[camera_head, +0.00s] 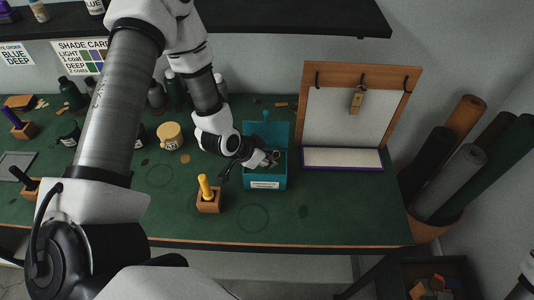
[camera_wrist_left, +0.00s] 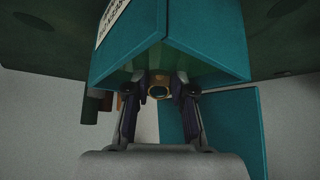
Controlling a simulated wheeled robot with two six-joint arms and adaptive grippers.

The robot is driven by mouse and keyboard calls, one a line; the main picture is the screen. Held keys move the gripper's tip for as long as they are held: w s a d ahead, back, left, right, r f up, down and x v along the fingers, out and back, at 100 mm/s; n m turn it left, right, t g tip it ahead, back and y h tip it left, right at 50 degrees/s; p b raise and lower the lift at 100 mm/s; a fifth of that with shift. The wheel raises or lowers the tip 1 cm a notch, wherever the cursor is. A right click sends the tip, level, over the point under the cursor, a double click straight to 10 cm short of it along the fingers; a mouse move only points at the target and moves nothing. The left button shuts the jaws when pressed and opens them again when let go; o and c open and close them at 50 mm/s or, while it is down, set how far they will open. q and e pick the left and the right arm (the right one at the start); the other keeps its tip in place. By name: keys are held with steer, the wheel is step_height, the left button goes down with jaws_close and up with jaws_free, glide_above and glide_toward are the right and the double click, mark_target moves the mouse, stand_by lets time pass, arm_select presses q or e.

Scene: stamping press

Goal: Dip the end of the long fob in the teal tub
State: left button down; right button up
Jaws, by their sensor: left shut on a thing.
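The teal tub (camera_head: 265,183) stands on the green bench with a pale label on its front and a teal panel (camera_head: 268,131) raised behind it. My left gripper (camera_head: 273,158) is over the tub's opening, shut on a fob at its brass ring (camera_head: 277,154). In the left wrist view, the ring (camera_wrist_left: 159,88) sits between the two fingertips (camera_wrist_left: 158,79), close to the teal tub (camera_wrist_left: 205,40). The rest of the held fob is hidden, so I cannot tell its length or how deep it reaches. My right gripper is out of view.
A framed board (camera_head: 343,120) with hooks and a hanging tan fob (camera_head: 356,99) stands right of the tub. A wooden block (camera_head: 208,205) with a yellow-handled tool is at front left. A yellow cup (camera_head: 170,136) stands further left. Rolls (camera_head: 465,170) stand at far right.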

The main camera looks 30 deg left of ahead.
arm_select(q)
steer(key=shift+w+a+r, duration=0.15)
steer(key=shift+w, duration=0.15)
steer(key=shift+s, duration=0.1)
steer(key=shift+s, duration=0.15)
steer(key=r+p, duration=0.5)
steer(key=shift+s+d+r, duration=0.15)
steer(key=shift+d+r, duration=0.05)
step_height(320, 180, up, 5)
steer(key=shift+r, duration=0.1)
stand_by(0.4)
stand_by(1.1)
